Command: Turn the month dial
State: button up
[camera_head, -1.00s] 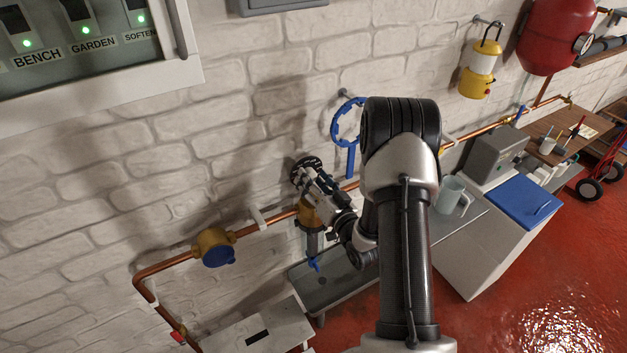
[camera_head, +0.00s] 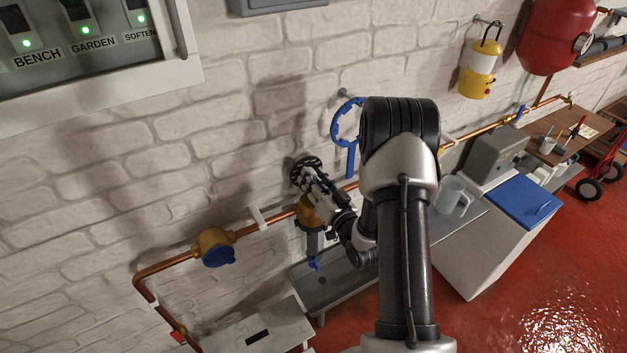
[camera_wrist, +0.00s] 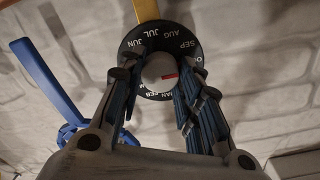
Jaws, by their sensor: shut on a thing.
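The month dial (camera_wrist: 184,39) shows in the wrist view as a black ring with white month letters around a pale round knob with a red mark. JUN, JUL, AUG and SEP read along its top, and FEB at the bottom. The red mark points right. My gripper (camera_wrist: 160,72) is shut on the knob, one finger on each side. The fingers hide part of the ring. In the head view the dial (camera_head: 304,164) is a dark round shape above a brass body (camera_head: 308,213) on the copper pipe, with my gripper (camera_head: 318,182) against it.
A brass valve with a blue cap (camera_head: 216,248) sits left on the pipe. A grey tray (camera_head: 325,288) lies below.

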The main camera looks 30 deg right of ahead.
jog(key=shift+f+n+b, duration=0.1)
jog(key=shift+n+b, duration=0.2)
jog(key=shift+b, duration=0.3)
jog(key=n+b, duration=0.2)
jog(key=b, duration=0.1)
jog(key=shift+f, duration=0.15)
jog(key=n+b, duration=0.3)
jog(key=b, duration=0.2)
jog(key=shift+n, duration=0.3)
jog(key=n+b, duration=0.3)
jog(key=b, duration=0.2)
jog(key=n+b, duration=0.2)
jog(key=b, duration=0.1)
jog(key=shift+n, duration=0.3)
jog(key=shift+r, duration=0.2)
jog(key=o, duration=1.1)
